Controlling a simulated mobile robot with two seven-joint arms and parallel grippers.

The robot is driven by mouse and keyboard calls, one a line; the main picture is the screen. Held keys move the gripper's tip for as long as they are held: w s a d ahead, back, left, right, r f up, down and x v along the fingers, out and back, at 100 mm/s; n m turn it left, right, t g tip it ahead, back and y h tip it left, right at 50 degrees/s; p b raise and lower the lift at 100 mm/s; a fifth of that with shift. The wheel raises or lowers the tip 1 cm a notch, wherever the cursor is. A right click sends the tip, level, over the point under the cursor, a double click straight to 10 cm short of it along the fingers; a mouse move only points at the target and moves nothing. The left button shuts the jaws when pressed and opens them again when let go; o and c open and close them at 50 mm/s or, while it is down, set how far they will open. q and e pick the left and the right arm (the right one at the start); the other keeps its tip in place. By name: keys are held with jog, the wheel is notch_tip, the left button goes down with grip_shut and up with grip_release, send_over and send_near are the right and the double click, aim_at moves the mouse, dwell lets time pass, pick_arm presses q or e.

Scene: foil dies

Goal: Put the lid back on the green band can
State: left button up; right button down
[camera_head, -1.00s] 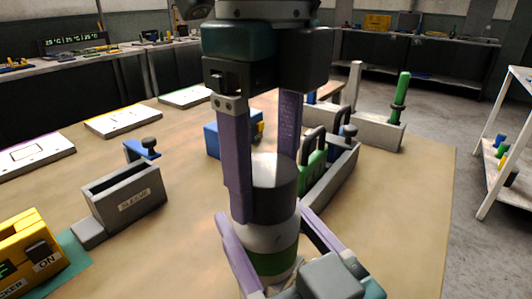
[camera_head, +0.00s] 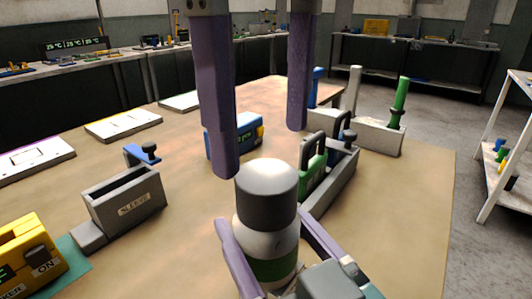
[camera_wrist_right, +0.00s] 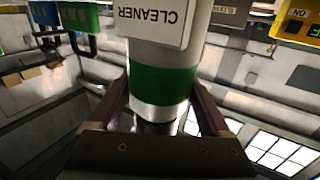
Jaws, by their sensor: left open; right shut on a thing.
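The green band can (camera_head: 262,243) stands upright at the front of the table in the head view, pale with a green band low down. A dark grey lid (camera_head: 266,200) sits on its top, apparently level. My left gripper (camera_head: 262,152) is open and empty above the lid, one finger on each side, clear of it. My right gripper (camera_head: 261,217) is shut on the can's body below the lid. In the right wrist view the can's green band (camera_wrist_right: 166,82) shows between the right fingers; the lid is not clearly seen there.
A grey box marked SLEEVE (camera_head: 125,203) and a yellow device (camera_head: 30,245) stand left. A blue device (camera_head: 236,136), a green-handled piece (camera_head: 312,168) in a grey tray (camera_head: 335,186), and a rack (camera_head: 370,135) with upright handles stand behind. The table's right front is clear.

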pick_arm(q)
notch_tip(320, 180, up, 6)
dwell(0.4)
pick_arm(e)
grip_release()
pick_arm(q)
jog(key=shift+r, duration=0.2)
pick_arm(e)
jog(key=v, duration=1)
jog(key=shift+d, duration=0.1)
